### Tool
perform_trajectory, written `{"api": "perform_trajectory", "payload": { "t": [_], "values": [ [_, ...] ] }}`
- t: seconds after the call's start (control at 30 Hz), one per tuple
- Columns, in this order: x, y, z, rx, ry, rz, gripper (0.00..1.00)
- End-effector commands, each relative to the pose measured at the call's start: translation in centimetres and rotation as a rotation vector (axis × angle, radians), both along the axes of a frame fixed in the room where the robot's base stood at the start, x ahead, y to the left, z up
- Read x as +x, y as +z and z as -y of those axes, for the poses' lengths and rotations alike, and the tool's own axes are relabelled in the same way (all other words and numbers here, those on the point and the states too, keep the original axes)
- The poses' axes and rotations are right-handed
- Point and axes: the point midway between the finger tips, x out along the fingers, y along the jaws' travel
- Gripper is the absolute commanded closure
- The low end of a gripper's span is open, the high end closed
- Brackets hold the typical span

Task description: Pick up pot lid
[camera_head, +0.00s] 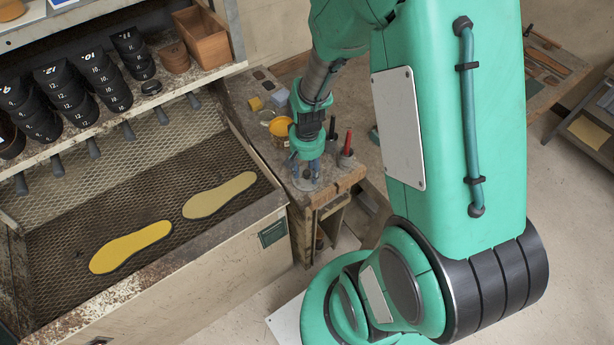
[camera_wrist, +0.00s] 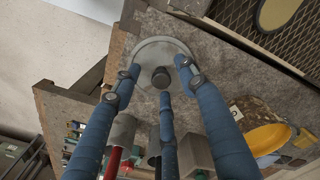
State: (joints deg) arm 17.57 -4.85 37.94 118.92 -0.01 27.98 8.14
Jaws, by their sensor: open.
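The pot lid is a round grey disc (camera_wrist: 150,50) with a dark round knob (camera_wrist: 161,77), lying on the worn workbench top. In the head view the lid (camera_head: 304,185) shows only in part beneath my gripper (camera_head: 306,168). In the wrist view my gripper (camera_wrist: 160,82) has three blue fingers, spread apart and empty. Two fingertips lie over the left and right sides of the lid, and one is just below the knob in the picture. Whether any fingertip touches the lid cannot be told.
Red-handled (camera_head: 347,145) and dark-handled (camera_head: 332,128) tools stand close beside the lid. A yellow pot (camera_head: 281,127) is behind my gripper. Left of the bench is a mesh-bottomed tray with two yellowish soles (camera_head: 130,247). The bench edge is close to the lid.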

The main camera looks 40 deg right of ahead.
Motion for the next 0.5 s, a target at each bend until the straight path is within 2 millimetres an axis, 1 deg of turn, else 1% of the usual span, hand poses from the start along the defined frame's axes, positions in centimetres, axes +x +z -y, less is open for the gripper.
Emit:
{"api": "perform_trajectory", "payload": {
  "t": [0.03,0.07,0.1,0.17,0.2,0.27,0.5],
  "values": [
    [0.00,0.00,0.00,0.000,0.000,0.000,0.57],
    [0.00,0.00,0.00,0.000,0.000,0.000,0.59],
    [0.00,0.00,0.00,0.000,0.000,0.000,0.67],
    [0.00,0.00,0.00,0.000,0.000,0.000,0.79],
    [0.00,0.00,0.00,0.000,0.000,0.000,0.87],
    [-0.01,0.00,0.00,0.000,0.000,0.000,0.99],
    [0.00,0.01,0.00,0.000,0.000,0.000,1.00]
  ]
}}
